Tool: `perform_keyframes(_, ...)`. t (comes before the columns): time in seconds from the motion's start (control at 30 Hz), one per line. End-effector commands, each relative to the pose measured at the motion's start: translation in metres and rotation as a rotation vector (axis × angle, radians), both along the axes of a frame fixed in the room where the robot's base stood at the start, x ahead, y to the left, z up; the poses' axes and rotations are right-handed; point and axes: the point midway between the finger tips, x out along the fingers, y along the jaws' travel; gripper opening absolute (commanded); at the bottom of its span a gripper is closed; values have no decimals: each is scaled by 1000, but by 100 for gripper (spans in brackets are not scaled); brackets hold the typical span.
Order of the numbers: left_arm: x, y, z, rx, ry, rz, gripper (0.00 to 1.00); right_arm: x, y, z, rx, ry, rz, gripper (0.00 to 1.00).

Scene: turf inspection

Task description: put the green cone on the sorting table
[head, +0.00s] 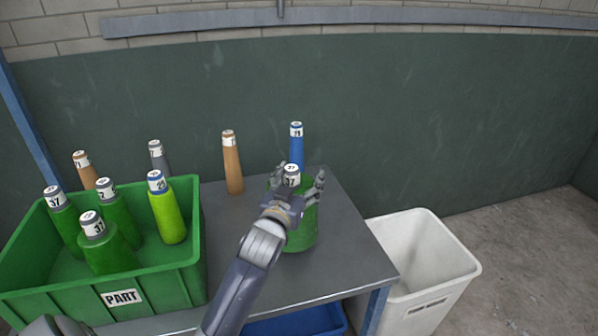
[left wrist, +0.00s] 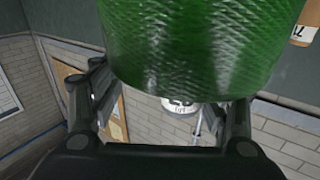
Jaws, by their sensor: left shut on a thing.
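The green cone (head: 303,234) has a grey-and-white numbered top and is upright over the right part of the grey sorting table (head: 345,262). My left gripper (head: 301,182) is shut on it, with fingers on both sides of its upper part. I cannot tell whether its base touches the table. In the left wrist view the textured green cone (left wrist: 190,45) fills the top middle, between the dark fingers. My right gripper is not in view.
A blue cone (head: 296,145) stands just behind the held cone, and a brown one (head: 232,165) to its left. A green PART bin (head: 160,283) holds several cones at left. A white bin (head: 432,250) stands right of the table. The table's front right is bare.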

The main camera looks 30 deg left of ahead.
Motion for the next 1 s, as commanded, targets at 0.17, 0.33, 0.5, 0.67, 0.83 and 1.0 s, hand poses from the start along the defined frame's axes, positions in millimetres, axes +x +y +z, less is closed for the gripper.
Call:
perform_keyframes(0.17,0,0,-19,3,-7,0,2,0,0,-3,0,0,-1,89)
perform_keyframes(0.33,0,0,-26,6,-11,-2,2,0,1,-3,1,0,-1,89)
perform_keyframes(0.5,0,0,-26,6,-10,-2,2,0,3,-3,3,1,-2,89)
perform_keyframes(0.67,0,0,-34,-1,5,-1,90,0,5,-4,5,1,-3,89)
perform_keyframes(0.83,0,0,-34,-1,5,0,90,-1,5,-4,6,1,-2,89)
perform_keyframes(1.0,-1,0,-34,-1,5,0,90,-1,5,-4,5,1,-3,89)
